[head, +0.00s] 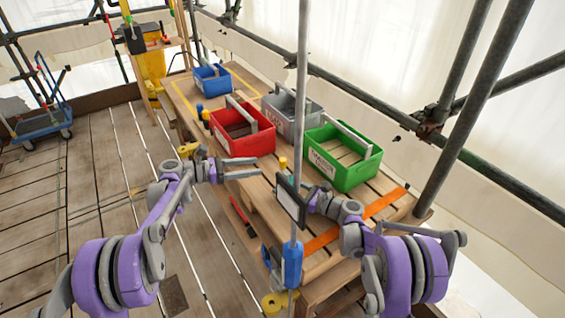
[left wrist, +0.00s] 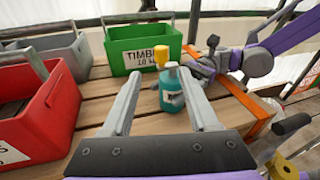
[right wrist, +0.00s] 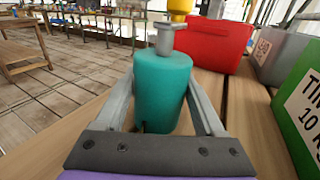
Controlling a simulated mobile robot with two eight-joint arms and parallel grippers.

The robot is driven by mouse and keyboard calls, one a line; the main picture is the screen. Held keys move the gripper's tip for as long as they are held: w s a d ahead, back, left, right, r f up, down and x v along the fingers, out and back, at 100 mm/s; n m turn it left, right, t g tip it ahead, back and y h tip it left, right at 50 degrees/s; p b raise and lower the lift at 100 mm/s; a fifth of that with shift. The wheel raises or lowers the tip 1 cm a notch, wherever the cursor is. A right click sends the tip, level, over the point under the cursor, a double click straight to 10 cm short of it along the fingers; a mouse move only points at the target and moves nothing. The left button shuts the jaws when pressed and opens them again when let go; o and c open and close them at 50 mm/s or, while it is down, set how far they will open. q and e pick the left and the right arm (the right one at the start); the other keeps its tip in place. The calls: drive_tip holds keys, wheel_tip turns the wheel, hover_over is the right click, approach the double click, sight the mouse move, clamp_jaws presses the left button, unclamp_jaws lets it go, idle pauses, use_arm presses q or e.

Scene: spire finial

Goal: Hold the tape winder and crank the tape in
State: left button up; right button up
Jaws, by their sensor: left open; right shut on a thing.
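The tape winder is a teal cylinder with a grey crank arm and a yellow knob on top. It stands upright in the left wrist view (left wrist: 173,100) and in the right wrist view (right wrist: 162,90). In the head view its yellow knob (head: 283,162) shows, while its body is mostly hidden behind a dark panel and a pole. My right gripper (right wrist: 164,100) is shut on the winder's body, one finger on each side. My left gripper (head: 258,167) is open and empty, its fingers pointing at the winder and knob from the left. I cannot see any tape clearly.
On the wooden bench (head: 262,193) stand a red crate (head: 240,143), a green crate (head: 345,168), a grey crate (head: 290,115) and a blue crate (head: 212,78). An orange strip (head: 385,202) marks the bench's near end.

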sight(283, 162)
use_arm(q)
drive_tip(key=shift+m+h, duration=0.6)
drive_tip(key=shift+h, duration=0.1)
drive_tip(key=x, duration=1)
drive_tip(key=shift+d+f, duration=0.2)
drive_tip(key=shift+f, duration=0.2)
drive_tip(key=shift+c, duration=0.2)
clamp_jaws()
